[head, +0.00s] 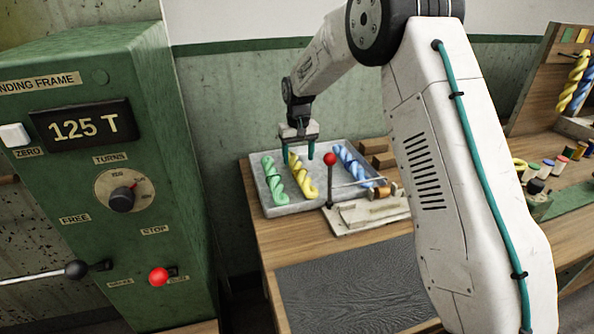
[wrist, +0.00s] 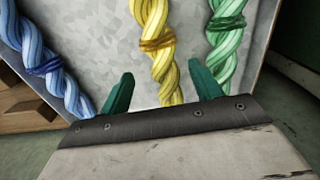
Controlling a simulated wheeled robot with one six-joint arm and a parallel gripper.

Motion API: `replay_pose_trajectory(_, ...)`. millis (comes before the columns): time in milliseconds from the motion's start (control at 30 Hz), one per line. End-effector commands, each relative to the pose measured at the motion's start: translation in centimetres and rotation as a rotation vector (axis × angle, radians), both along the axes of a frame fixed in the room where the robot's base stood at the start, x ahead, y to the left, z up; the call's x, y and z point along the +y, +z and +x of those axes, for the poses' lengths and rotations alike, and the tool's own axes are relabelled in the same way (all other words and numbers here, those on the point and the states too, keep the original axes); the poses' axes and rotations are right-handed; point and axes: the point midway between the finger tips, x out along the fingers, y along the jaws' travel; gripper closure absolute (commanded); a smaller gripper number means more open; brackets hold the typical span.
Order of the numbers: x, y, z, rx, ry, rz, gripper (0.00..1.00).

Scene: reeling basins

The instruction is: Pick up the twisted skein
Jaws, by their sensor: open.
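Three twisted skeins lie in a grey metal tray (head: 293,209) on the wooden table. A green skein (head: 273,180) is at the left, a yellow skein (head: 303,180) in the middle and a blue skein (head: 352,165) at the right. In the wrist view the yellow skein (wrist: 158,60) runs between the fingers, with the blue skein (wrist: 40,62) to the left and the green skein (wrist: 228,40) to the right. My gripper (wrist: 160,88) is open, its green fingers on either side of the yellow skein. I cannot tell its exact height above the tray.
A red-knobbed lever (head: 330,160) stands at the tray's right on a pale board. A green winding-frame cabinet (head: 95,200) rises at the left. Spools (head: 560,163) and hanging skeins are at the far right. A dark mat (head: 350,285) lies clear in front.

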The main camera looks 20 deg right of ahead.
Motion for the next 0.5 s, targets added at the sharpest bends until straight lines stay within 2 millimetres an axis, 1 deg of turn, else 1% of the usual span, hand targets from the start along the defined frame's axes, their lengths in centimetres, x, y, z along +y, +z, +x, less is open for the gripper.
replay_pose_trajectory(100,0.3,-1.9,-0.1,0.004,0.001,0.000,0.36)
replay_pose_trajectory(233,0.4,-3.8,-0.1,0.003,0.000,0.000,0.36)
replay_pose_trajectory(333,0.3,-4.3,-0.1,0.002,0.000,0.000,0.36)
replay_pose_trajectory(500,0.3,-4.2,-0.1,0.001,-0.001,0.000,0.36)
